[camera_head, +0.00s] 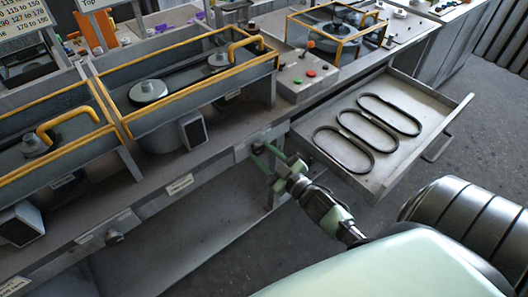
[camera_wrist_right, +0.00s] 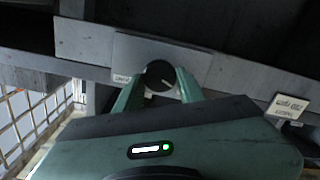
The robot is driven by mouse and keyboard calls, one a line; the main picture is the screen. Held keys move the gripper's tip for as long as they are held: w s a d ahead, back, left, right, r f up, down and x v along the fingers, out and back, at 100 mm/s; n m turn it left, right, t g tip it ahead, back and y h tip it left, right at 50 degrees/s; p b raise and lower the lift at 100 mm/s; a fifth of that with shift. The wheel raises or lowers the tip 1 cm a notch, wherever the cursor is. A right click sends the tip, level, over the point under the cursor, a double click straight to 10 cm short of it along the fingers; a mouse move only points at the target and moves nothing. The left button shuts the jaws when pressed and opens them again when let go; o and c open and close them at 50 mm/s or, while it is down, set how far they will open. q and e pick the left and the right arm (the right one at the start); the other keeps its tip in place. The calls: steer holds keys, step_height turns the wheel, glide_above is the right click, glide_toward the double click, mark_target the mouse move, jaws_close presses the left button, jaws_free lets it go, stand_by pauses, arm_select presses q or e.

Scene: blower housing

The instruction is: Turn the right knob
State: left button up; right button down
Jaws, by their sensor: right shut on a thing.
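The right knob (camera_wrist_right: 160,75) is a round dark dial with a pale pointer line, on a grey plate on the front of the workbench. In the wrist view its pointer slants down to the right. My right gripper (camera_wrist_right: 160,84) has its two green fingers on either side of the knob and is shut on it. In the head view the right gripper (camera_head: 266,156) reaches the bench front from the lower right and partly hides the knob. Another knob (camera_head: 113,236) sits further left on the same bench front. My left gripper is not in view.
An open drawer (camera_head: 412,150) with several black belts juts out to the right of my right gripper. A panel with red and green buttons (camera_head: 309,75) is above. Yellow-framed housings (camera_head: 190,85) stand on the bench. The floor below is clear.

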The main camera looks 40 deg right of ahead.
steer(key=n, duration=0.4)
steer(key=shift+n, duration=0.3)
steer(key=n, duration=0.3)
steer(key=shift+a+f+n, duration=0.1)
steer(key=shift+n, duration=0.3)
steer(key=n+b, duration=0.1)
steer(key=n, duration=0.2)
steer(key=shift+f+n, duration=0.1)
steer(key=shift+n, duration=0.2)
steer(key=n+b, duration=0.1)
steer(key=n, duration=0.3)
steer(key=shift+n, duration=0.3)
steer(key=c, duration=0.9)
jaws_free()
